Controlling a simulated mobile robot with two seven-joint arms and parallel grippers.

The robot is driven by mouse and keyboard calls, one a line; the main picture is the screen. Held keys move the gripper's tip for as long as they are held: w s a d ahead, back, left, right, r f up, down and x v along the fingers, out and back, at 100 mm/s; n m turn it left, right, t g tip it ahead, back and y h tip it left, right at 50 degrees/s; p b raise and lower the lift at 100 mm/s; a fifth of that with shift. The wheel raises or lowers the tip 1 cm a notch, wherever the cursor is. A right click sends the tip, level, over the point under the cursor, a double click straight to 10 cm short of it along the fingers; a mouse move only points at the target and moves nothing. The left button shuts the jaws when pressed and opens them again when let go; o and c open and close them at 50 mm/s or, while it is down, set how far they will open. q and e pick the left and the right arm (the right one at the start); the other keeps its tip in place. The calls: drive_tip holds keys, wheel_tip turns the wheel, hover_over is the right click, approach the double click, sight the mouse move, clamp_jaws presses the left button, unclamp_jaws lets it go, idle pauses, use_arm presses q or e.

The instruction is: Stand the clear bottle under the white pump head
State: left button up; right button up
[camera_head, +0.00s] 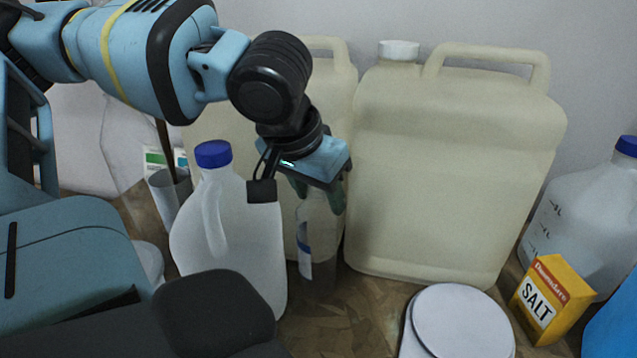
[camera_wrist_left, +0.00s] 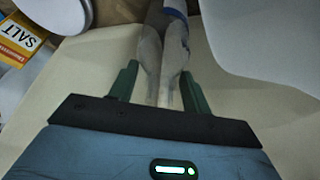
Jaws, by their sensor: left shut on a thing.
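The clear bottle (camera_head: 321,240), with a white and blue label, is upright in front of the cream drums. It also shows in the left wrist view (camera_wrist_left: 152,50). My left gripper (camera_head: 320,194) comes down from above and is shut on the bottle's upper part. Its green fingers lie on either side of the bottle in the left wrist view (camera_wrist_left: 158,88). I cannot tell whether the bottle's base touches the table. I cannot make out a white pump head in either view; a white cap (camera_head: 398,50) tops the right cream drum (camera_head: 450,165). My right gripper is not in view.
A blue-capped jug (camera_head: 250,240) stands close left of the bottle. Another cream drum (camera_head: 335,75) stands behind my gripper. A white round-topped object (camera_head: 462,325), a salt box (camera_head: 548,300) and another jug (camera_head: 590,215) are right. Some table shows between bottle and round top.

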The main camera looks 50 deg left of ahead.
use_arm(q)
drive_tip(key=o, duration=1)
drive_tip(key=shift+c, duration=0.2)
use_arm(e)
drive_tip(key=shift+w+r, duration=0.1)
use_arm(q)
drive_tip(key=shift+r, duration=0.1)
drive_tip(key=p+v, duration=0.2)
drive_tip(key=v, duration=1)
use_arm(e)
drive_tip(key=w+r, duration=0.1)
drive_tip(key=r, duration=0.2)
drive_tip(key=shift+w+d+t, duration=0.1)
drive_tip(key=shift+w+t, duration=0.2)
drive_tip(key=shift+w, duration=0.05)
